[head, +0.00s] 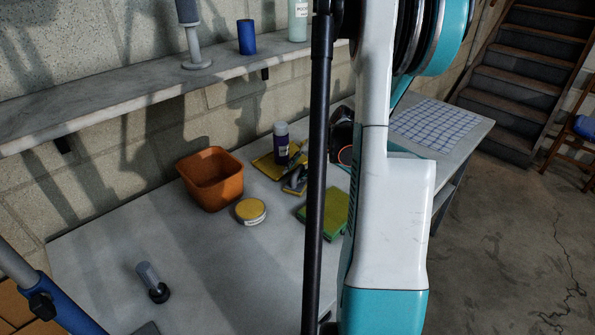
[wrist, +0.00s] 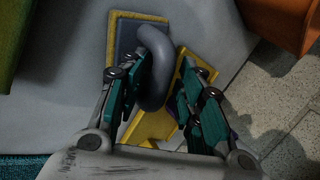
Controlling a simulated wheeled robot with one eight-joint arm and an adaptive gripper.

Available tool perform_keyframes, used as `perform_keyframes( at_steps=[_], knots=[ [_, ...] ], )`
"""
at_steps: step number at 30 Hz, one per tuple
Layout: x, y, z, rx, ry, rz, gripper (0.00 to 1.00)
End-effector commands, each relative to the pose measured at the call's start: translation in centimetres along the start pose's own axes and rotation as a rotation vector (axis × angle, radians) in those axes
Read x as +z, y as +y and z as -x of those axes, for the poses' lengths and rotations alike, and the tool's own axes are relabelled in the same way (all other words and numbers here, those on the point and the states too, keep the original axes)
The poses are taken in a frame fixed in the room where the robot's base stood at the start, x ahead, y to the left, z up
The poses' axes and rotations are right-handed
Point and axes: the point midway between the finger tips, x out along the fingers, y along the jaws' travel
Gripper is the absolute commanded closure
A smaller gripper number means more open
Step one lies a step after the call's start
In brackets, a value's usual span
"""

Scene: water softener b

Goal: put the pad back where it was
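In the wrist view a flat pad with a grey face, yellow edge and thick grey loop handle (wrist: 157,60) lies on the worktop. My gripper (wrist: 160,88) has its two teal-padded fingers spread on either side of the handle, with visible gaps. It appears to hold nothing. A yellow tray-like piece (wrist: 150,127) lies partly under the fingers. In the head view the handled pad (head: 296,180) is small, beside the yellow tray (head: 264,166). A green and yellow pad (head: 326,210) lies nearer me. My arm hides much of the area around my gripper in the head view.
A checked cloth (head: 436,124) lies at the right end. A shelf (head: 120,100) overhangs the back. The left front worktop is mostly clear.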

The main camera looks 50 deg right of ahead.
Motion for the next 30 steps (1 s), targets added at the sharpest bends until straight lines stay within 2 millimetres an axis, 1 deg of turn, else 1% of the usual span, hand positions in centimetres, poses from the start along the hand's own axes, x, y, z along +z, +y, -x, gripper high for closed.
perform_keyframes(
  at_steps=[8, 11, 18, 24, 27, 30],
  knots=[
    [0.0, -0.2, 0.4, 0.001, 0.001, 0.000, 0.65],
    [0.0, -0.2, 1.6, 0.001, 0.001, -0.001, 0.65],
    [0.0, -0.3, 6.7, 0.000, 0.002, -0.003, 0.65],
    [0.0, -0.2, 10.2, 0.000, 0.001, -0.002, 0.65],
    [0.0, -0.2, 11.3, 0.000, 0.001, -0.001, 0.65],
    [0.0, -0.2, 12.0, 0.000, 0.001, 0.000, 0.65]
  ],
)
